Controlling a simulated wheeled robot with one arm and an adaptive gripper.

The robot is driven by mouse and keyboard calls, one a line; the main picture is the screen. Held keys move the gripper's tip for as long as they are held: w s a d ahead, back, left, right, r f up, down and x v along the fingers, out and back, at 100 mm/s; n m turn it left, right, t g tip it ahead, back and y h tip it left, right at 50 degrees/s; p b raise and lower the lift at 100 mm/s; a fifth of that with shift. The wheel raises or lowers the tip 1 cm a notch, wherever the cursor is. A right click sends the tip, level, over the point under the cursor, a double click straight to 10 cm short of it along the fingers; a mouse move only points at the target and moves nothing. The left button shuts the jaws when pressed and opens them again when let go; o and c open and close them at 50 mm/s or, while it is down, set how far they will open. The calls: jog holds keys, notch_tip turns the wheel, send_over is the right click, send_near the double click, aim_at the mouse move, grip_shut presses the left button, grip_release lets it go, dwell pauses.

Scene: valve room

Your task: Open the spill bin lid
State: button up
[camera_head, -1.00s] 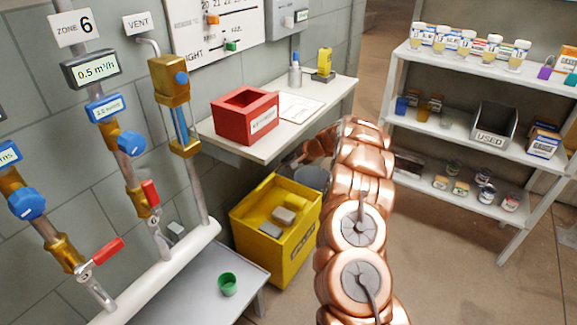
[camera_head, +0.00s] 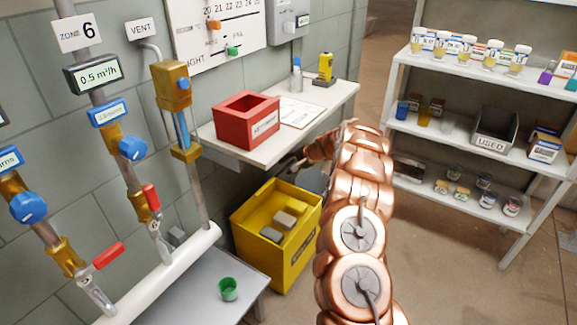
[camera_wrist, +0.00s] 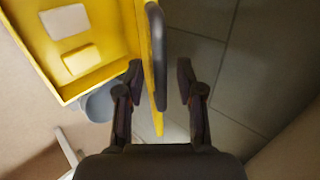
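The yellow spill bin (camera_head: 270,254) stands on the floor below the wall shelf in the head view. Its top is open and pale blocks (camera_head: 284,220) show inside. The bin (camera_wrist: 70,94) also shows at the upper left of the wrist view. The lid (camera_wrist: 145,30) stands up nearly edge-on there, with a dark handle bar (camera_wrist: 158,50) along its right side. My gripper (camera_wrist: 158,70) is open, with one finger on each side of the lid and handle. I cannot tell whether either finger touches. In the head view my arm hides the fingertips.
A grey bucket (camera_head: 314,180) stands behind the bin. The shelf (camera_head: 318,102) above holds a red box (camera_head: 246,120).

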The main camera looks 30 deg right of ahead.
jog(key=v, duration=1.2)
